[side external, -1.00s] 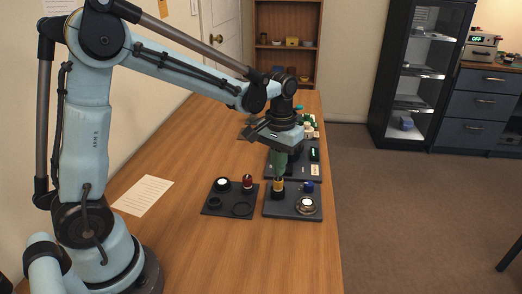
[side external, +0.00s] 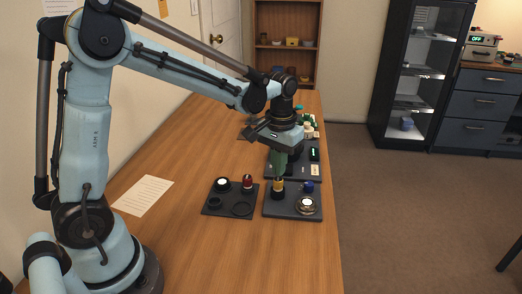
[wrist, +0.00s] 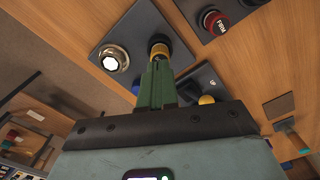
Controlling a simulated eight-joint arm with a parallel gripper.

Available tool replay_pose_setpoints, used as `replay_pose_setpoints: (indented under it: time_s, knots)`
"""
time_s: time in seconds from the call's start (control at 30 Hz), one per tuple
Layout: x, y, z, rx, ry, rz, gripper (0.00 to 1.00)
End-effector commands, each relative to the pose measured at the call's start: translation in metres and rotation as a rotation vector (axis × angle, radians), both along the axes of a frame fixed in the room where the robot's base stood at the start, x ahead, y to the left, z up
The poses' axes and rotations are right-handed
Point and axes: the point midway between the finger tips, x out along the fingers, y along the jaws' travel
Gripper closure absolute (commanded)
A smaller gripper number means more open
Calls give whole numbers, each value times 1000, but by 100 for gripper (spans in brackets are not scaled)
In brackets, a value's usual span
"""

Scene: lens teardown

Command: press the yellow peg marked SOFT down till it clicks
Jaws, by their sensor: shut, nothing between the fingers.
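The yellow peg (side external: 278,186) stands upright in a black collar on a dark square plate (side external: 292,212). It also shows in the wrist view (wrist: 158,49), just beyond my fingertips. Its top is covered by the fingers, so I cannot read any marking on it. My gripper (side external: 279,174) points down with its green fingers closed together and empty. The fingertips are right at the top of the peg and appear to touch it. In the wrist view the green fingers (wrist: 158,66) line up with the peg.
A round metal-rimmed piece with a white centre (side external: 306,204) and a blue peg (side external: 309,187) share the plate. A dark plate to the left (side external: 228,212) holds a red-topped peg (side external: 247,182) and black round parts. A paper sheet (side external: 143,195) lies on the open wooden tabletop.

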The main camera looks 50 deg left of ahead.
Motion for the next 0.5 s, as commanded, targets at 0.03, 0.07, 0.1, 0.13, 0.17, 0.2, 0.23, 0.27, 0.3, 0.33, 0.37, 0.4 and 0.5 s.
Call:
replay_pose_setpoints:
  time_s: [0.03,0.07,0.1,0.13,0.17,0.2,0.23,0.27,0.3,0.33,0.37,0.4,0.5]
  knots:
    - [0,0,0,0,0,0,100]
    - [0,0,0,0,0,0,100]
    - [0,0,0,0,0,0,100]
    - [0,0,0,0,0,0,100]
    - [0,0,-1,0,0,0,100]
    - [0,0,-1,0,0,0,100]
    - [0,0,-2,0,0,0,100]
    - [0,0,-3,0,0,0,100]
    - [0,0,-5,0,0,0,100]
    - [0,0,-6,0,0,0,100]
    - [0,0,-7,0,0,0,100]
    - [0,0,-9,0,0,0,100]
    - [0,0,-14,0,0,0,100]
